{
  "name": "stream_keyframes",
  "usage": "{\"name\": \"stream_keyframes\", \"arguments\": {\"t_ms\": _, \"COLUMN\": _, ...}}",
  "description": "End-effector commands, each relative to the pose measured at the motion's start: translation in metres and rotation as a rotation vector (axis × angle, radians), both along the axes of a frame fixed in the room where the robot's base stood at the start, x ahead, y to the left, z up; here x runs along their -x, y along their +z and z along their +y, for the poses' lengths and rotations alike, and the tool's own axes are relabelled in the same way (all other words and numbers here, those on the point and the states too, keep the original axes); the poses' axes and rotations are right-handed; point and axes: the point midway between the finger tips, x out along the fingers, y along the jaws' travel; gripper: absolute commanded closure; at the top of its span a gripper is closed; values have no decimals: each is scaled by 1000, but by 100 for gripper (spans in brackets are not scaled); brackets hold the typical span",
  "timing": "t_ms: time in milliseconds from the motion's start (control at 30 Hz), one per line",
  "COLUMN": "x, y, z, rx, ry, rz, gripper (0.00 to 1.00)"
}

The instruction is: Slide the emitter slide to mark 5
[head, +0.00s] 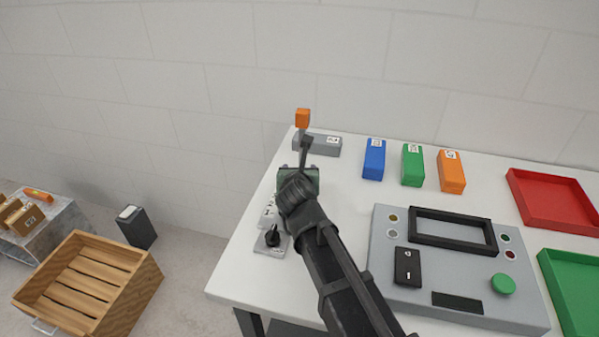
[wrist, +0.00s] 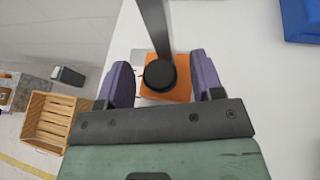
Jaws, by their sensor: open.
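My gripper (wrist: 162,80) is open, its two purple fingers on either side of an orange block (wrist: 178,93) with a black round knob (wrist: 160,75) above it. A grey bar runs from the knob to the top of the wrist view. The frames do not show whether either finger touches the block. In the head view my gripper (head: 300,178) is at the table's left side. An orange block (head: 302,118) shows just beyond it, at a labelled grey base (head: 322,145), probably the emitter slide. My arm hides part of this area, and no mark numbers are legible.
Blue (head: 374,160), green (head: 412,165) and orange (head: 451,172) blocks stand right of my gripper. A grey control panel (head: 385,265) is in front of them. A black knob (head: 272,237) sits near the left edge. Red (head: 555,222) and green trays are at right.

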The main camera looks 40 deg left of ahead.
Motion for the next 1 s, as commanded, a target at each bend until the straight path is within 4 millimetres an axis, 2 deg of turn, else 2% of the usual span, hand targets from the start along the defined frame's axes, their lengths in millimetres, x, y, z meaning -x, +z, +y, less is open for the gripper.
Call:
{"name": "stream_keyframes", "arguments": {"t_ms": 167, "x": 18, "y": 13, "z": -15, "rx": 1, "ry": 2, "rz": -1, "gripper": 39}}
{"name": "stream_keyframes", "arguments": {"t_ms": 400, "x": 60, "y": 37, "z": -51, "rx": 0, "ry": 1, "rz": 0, "gripper": 39}}
{"name": "stream_keyframes", "arguments": {"t_ms": 500, "x": 72, "y": 41, "z": -59, "rx": 0, "ry": 1, "rz": -1, "gripper": 39}}
{"name": "stream_keyframes", "arguments": {"t_ms": 633, "x": 77, "y": 42, "z": -63, "rx": 0, "ry": 0, "rz": 0, "gripper": 39}}
{"name": "stream_keyframes", "arguments": {"t_ms": 1000, "x": 76, "y": 41, "z": -63, "rx": 0, "ry": -1, "rz": -2, "gripper": 39}}
